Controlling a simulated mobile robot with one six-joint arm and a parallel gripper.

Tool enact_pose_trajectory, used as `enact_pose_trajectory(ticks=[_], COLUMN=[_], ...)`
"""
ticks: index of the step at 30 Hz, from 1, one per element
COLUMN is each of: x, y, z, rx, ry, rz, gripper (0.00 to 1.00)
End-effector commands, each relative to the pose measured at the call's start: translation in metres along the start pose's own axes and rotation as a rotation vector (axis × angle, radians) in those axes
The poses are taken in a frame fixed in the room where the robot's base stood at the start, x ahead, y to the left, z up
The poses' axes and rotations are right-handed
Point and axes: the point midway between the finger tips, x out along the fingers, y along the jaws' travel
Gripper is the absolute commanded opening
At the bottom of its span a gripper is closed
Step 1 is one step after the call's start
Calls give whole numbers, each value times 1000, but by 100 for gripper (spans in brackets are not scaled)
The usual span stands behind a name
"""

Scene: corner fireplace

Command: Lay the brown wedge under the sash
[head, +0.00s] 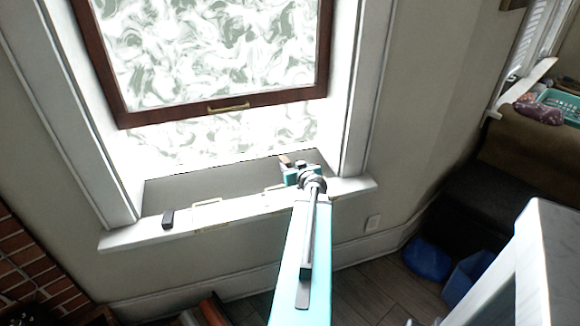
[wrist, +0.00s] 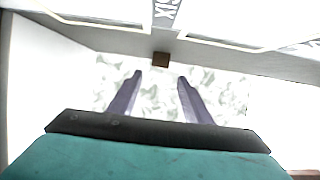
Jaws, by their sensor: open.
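The sash (head: 225,106) is a brown-framed patterned pane with a brass handle, and it is raised. A gap lies below its bottom rail. A small brown block, which looks like the brown wedge (head: 285,160), is at the right part of the window recess, by my gripper (head: 293,168). In the wrist view the brown wedge (wrist: 160,59) is just beyond my open fingertips (wrist: 159,78), centred between them. Nothing is between the fingers. I cannot tell its taper or the exact distance from the tips.
A small dark block (head: 168,218) stands on the left of the white sill (head: 150,236). Pale rectangular outlines (head: 208,204) mark the sill. The white window jambs (head: 353,110) stand on both sides of the recess. The recess left of my gripper is clear.

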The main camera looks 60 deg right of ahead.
Motion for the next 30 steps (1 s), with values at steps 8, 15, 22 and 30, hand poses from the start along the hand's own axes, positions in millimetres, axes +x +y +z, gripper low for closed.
enact_pose_trajectory(ticks=[8, 15, 22, 30], x=[-23, -27, -26, -26], y=[0, 0, 0, 0], z=[-1, 0, 0, 0], rx=[1, 0, 0, 0], ry=[0, 0, 0, 0], rz=[0, 0, 0, 0], gripper=[45, 45, 45, 45])
